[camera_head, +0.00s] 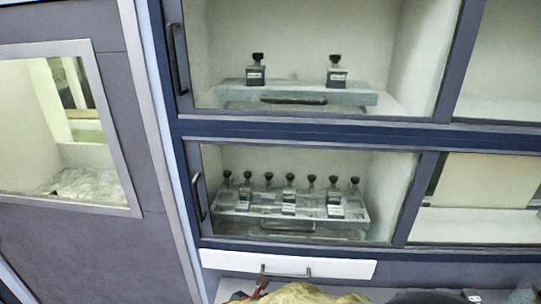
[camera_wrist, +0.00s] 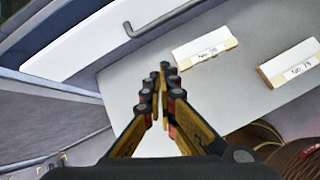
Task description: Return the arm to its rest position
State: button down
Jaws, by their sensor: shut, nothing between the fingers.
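My gripper (camera_wrist: 163,78) shows in the wrist view with its two yellow and black fingers pointing up the picture, their tips together and nothing between them. It is over a grey surface (camera_wrist: 125,82), near a white panel with a dark bar handle. In the head view, only a small red and dark part, which may be the gripper, shows at the bottom edge beside a yellowish shape; I cannot tell its details there.
Two label blocks, one marked No. 15 (camera_wrist: 290,65) and another (camera_wrist: 205,48), lie right of my gripper. A white drawer front (camera_head: 288,264) sits below cabinet compartments. The upper shelf (camera_head: 350,98) holds two dark-capped bottles, the lower rack (camera_head: 262,212) several. Brown coiled material (camera_wrist: 295,155) lies at lower right.

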jog(key=s+d+r+m+b, duration=0.2)
jog(key=s+d+r+m, duration=0.2)
jog(key=m, duration=0.5)
jog(key=s+d+r+m+g+y+b, duration=0.1)
jog(key=s+d+r+m+b, duration=0.2)
jog(key=s+d+r+m, duration=0.2)
jog(key=s+d+r+m+g+y+b, duration=0.1)
jog(key=s+d+r+m, duration=0.3)
jog(key=s+d+m, duration=0.5)
jog(key=d+m+b, duration=0.1)
jog(key=d+m, duration=0.3)
jog(key=m, duration=0.2)
jog(key=shift+d+r+b, duration=0.15)
jog(key=shift+r+b, duration=0.2)
jog(key=shift+r, duration=0.05)
jog(key=shift+s+d, duration=0.1)
